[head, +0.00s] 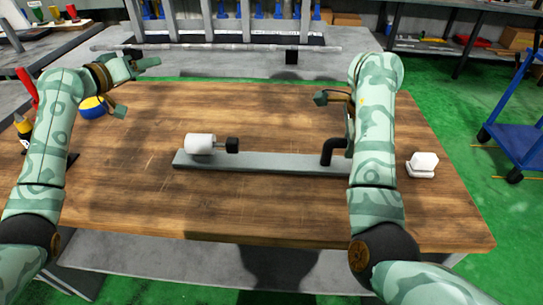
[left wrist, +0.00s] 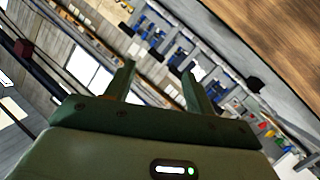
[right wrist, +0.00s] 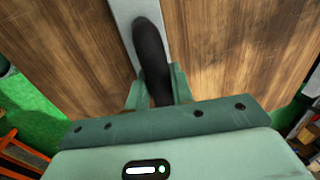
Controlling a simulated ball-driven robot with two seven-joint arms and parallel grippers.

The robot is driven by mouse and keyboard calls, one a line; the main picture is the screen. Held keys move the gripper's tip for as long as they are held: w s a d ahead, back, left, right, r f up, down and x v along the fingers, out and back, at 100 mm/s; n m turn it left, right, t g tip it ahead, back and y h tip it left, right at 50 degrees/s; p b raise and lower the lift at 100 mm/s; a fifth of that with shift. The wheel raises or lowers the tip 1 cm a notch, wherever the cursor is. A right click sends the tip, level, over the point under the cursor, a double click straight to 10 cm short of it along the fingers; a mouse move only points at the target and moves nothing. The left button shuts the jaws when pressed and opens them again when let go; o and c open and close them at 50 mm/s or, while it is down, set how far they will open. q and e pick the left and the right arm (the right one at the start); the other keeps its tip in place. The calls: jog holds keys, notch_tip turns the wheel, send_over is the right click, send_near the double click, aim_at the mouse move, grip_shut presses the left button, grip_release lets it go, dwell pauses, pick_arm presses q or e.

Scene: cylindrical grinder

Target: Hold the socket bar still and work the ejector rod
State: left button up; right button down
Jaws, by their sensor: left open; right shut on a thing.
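The grey socket bar (head: 262,164) lies flat across the middle of the wooden table. A white cylinder (head: 199,144) sits at its left end. A short rod with a black knob (head: 232,145), seemingly the ejector rod, sticks out of the cylinder to the right. A black bent handle (head: 330,152) rises from the bar's right part. My right gripper (right wrist: 158,92) is shut on this handle; the bar (right wrist: 125,14) shows beyond it. In the head view my right forearm hides that grip. My left gripper (head: 147,63) is open and empty, raised past the table's far left edge, away from the bar.
A blue-and-yellow ball (head: 93,107) and a yellow-and-black item (head: 22,128) are at the table's left. A white block (head: 424,161) is at the right. The wooden table (head: 240,115) is bare behind and in front of the bar. A blue cart (head: 520,140) stands right.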

pick_arm(q)
jog(key=s+d+f+m+g+h, duration=0.15)
jog(key=d+m+g, duration=0.35)
jog(key=d, duration=0.5)
jog(key=m+g+y, duration=0.6)
jog(key=m+g, duration=0.3)
jog(key=m, duration=0.3)
send_over(206, 136)
jog(key=d, duration=0.1)
jog(key=f, duration=0.4)
jog(key=shift+w+d+f, duration=0.15)
jog(key=shift+w+f, duration=0.05)
jog(key=shift+w, duration=0.05)
jog(key=shift+s+a+r+m+y, duration=0.15)
jog(key=shift+s+a+m+y, duration=0.15)
jog(key=shift+a+m+y, duration=0.35)
jog(key=shift+y, duration=0.3)
jog(key=shift+f, duration=4.5)
jog(key=c, duration=0.8)
